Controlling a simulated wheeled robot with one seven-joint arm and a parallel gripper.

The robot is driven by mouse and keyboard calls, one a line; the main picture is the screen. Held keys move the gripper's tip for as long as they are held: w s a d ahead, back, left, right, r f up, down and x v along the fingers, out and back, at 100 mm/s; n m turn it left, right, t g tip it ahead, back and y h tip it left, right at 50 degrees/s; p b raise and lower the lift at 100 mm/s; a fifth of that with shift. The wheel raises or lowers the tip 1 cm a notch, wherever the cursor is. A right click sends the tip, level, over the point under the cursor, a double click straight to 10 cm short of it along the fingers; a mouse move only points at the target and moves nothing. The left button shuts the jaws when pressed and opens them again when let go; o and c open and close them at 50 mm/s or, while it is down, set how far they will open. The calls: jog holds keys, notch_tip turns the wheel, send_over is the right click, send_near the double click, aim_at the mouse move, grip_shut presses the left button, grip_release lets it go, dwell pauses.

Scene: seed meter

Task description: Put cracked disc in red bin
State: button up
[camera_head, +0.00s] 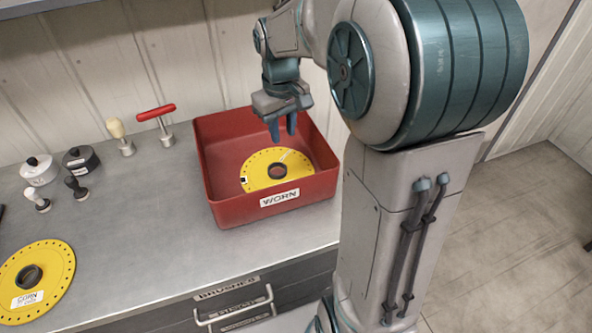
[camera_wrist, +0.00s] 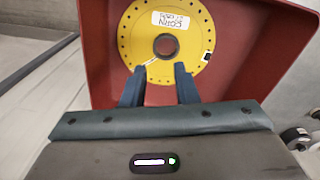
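A yellow disc (camera_head: 258,178) with a dark centre hub and a ring of small holes lies inside the red bin (camera_head: 228,212), which is labelled WORN. In the wrist view the disc (camera_wrist: 190,30) shows a white label, a black square mark and a thin pale line near its edge, perhaps a crack. The red bin (camera_wrist: 255,70) surrounds it there. My gripper (camera_head: 283,133) is over the bin, fingers pointing down, above the disc. In the wrist view my gripper (camera_wrist: 160,70) has its fingers apart with nothing held between them.
Another yellow disc (camera_head: 55,262), labelled CORN, lies on the bench (camera_head: 135,240) at front left. A red-handled tool (camera_head: 158,118), a wooden-knobbed tool (camera_head: 120,137), a white weight (camera_head: 40,172) and a black weight (camera_head: 80,160) stand left of the bin. Drawers (camera_head: 235,303) are below.

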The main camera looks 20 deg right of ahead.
jog(key=shift+m+t, duration=0.7)
jog(key=s, duration=0.3)
jog(key=s+a+r, duration=0.1)
jog(key=s, duration=0.5)
jog(key=shift+s+a+r, duration=0.2)
jog(key=shift+s+a, duration=0.05)
jog(key=shift+a, duration=0.05)
jog(key=s+f+m+t, duration=0.1)
jog(key=s+f, duration=0.1)
jog(key=s, duration=0.6)
jog(key=shift+s+a+m, duration=0.3)
jog(key=shift+a, duration=0.1)
